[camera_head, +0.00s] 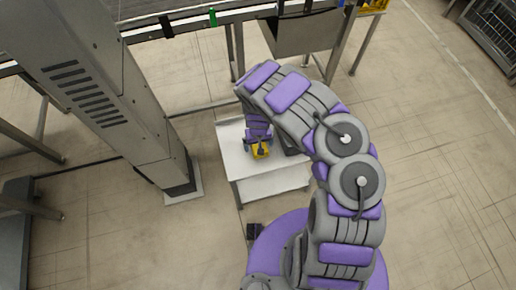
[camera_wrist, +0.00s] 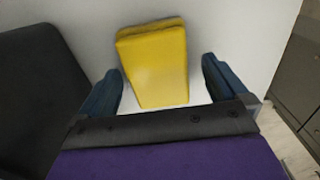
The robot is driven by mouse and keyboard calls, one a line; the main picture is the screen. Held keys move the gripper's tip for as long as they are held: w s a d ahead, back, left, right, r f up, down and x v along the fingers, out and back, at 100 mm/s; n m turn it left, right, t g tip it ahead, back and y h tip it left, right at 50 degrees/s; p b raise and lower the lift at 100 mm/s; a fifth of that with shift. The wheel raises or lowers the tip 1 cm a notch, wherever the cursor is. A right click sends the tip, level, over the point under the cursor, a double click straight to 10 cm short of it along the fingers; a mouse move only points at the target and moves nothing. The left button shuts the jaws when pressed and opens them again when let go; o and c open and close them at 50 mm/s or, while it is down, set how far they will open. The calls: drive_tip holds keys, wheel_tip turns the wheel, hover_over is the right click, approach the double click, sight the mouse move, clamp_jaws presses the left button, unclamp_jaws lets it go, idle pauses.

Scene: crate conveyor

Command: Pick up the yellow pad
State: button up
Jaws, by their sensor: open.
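The yellow pad (camera_wrist: 155,65) lies on a white table (camera_wrist: 265,22) in the wrist view, between and ahead of my gripper's two dark blue fingers. My gripper (camera_wrist: 160,88) is open, with a finger on each side of the pad's near part and a gap at each side. I cannot tell how high the fingertips are above the table.
A dark object (camera_wrist: 38,85) lies on the table left of the pad in the wrist view. A grey column (camera_head: 110,90) stands left of the table. A conveyor frame (camera_head: 205,20) runs behind it. Open floor (camera_head: 440,150) lies to the right.

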drive_tip(key=shift+d+f, duration=0.2)
drive_tip(key=shift+f, duration=0.4)
drive_tip(key=shift+r, duration=0.1)
drive_tip(key=shift+a, duration=0.2)
drive_tip(key=c, duration=0.5)
drive_tip(key=shift+d, duration=0.1)
drive_tip(key=c, duration=0.6)
wheel_tip(320, 180, up, 10)
drive_tip(key=p, duration=0.4)
drive_tip(key=shift+p, duration=0.35)
